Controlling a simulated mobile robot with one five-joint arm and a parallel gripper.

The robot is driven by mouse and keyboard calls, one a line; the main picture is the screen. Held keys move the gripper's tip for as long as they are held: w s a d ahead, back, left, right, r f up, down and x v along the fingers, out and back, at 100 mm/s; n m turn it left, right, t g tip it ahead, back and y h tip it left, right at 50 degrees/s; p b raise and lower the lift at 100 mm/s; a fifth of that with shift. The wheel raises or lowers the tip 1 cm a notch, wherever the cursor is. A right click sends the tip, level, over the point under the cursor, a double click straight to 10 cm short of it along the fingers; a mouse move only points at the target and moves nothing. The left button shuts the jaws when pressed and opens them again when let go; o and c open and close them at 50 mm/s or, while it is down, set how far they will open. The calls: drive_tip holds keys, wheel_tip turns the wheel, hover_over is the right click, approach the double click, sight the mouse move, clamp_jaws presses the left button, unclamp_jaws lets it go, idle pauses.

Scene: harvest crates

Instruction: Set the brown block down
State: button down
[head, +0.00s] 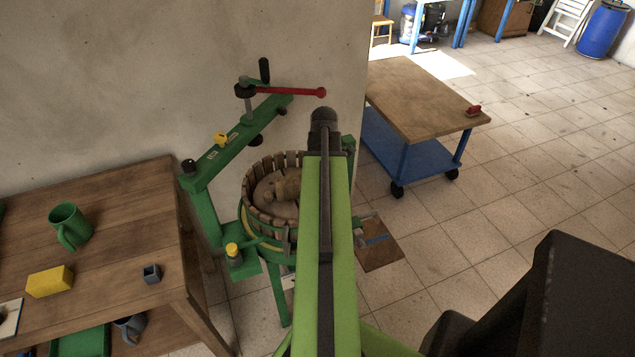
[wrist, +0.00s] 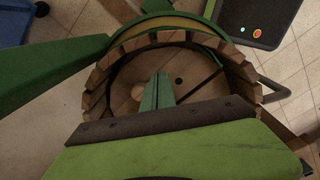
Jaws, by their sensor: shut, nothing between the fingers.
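My gripper (wrist: 162,78) shows in the wrist view as two green fingers pressed together with nothing between them. It is over the inside of a round wooden slatted basket (wrist: 242,72). In the head view my green arm hides the gripper and covers the right part of the basket (head: 252,208). A lumpy brown shape (head: 284,188) lies inside the basket there; I cannot tell whether it is the brown block. No clear brown block is seen elsewhere.
The basket belongs to a green press with a slanted bar (head: 225,150) and a red handle (head: 290,91). A wooden table (head: 120,215) at left bears a green mug (head: 69,226), a yellow block (head: 50,281) and a small grey cup (head: 151,273). A blue trolley (head: 415,100) stands behind right.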

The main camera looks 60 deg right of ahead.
wheel_tip(320, 180, up, 10)
drive_tip(key=p, duration=1)
